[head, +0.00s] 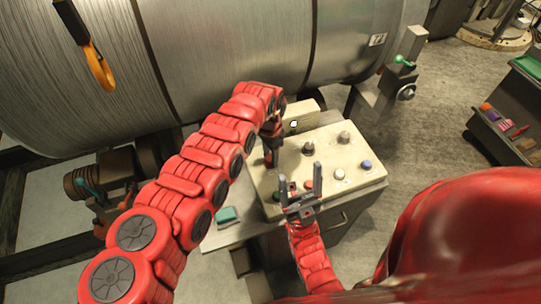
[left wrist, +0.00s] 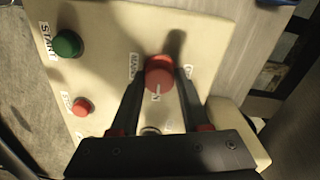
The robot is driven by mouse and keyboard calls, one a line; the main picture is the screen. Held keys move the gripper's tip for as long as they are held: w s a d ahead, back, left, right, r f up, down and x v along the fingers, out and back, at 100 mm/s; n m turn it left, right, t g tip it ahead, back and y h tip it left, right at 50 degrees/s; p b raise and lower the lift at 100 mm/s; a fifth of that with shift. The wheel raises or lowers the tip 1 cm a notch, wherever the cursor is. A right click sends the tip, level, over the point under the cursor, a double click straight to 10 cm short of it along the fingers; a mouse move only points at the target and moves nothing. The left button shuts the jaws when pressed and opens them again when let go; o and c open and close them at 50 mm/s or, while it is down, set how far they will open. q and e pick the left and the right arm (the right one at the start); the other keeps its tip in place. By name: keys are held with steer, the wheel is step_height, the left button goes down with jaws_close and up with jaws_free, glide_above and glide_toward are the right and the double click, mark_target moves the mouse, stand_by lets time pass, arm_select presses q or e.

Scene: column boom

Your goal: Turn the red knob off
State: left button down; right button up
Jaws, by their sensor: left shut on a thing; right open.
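The red knob (left wrist: 158,73) stands on the cream control panel (left wrist: 105,25) in the left wrist view. A white mark on the knob points towards the bottom of that view, and printed labels sit on both sides of it. My left gripper (head: 269,155) reaches down onto the panel (head: 335,158) in the head view. Its two dark fingers are shut on the knob, one on each side. The knob is mostly hidden by the gripper in the head view. My right gripper (head: 302,182) is open and empty over the panel's front part.
A green START button (left wrist: 68,44) and a smaller red button (left wrist: 81,107) lie beside the knob. Other grey, white and blue controls (head: 366,165) are on the panel. A dark rack (head: 510,125) is at the right.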

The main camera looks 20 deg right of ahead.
arm_select(q)
steer(key=n, duration=0.6)
steer(key=shift+n, duration=1.1)
steer(key=shift+f+n+b, duration=0.15)
steer(key=shift+n+b, duration=0.2)
steer(key=shift+n, duration=0.05)
steer(key=shift+n+b, duration=0.6)
steer(key=shift+n, duration=0.3)
steer(key=n+b, duration=0.2)
steer(key=shift+f+n+b, duration=0.15)
steer(key=shift+n+b, duration=0.15)
steer(key=n+b, duration=0.2)
steer(key=shift+a+n+b, duration=0.1)
steer(key=shift+n+b, duration=0.2)
steer(key=shift+n, duration=0.1)
steer(key=shift+r+n+b, duration=0.25)
steer(key=shift+n+b, duration=0.25)
steer(key=shift+n, duration=0.2)
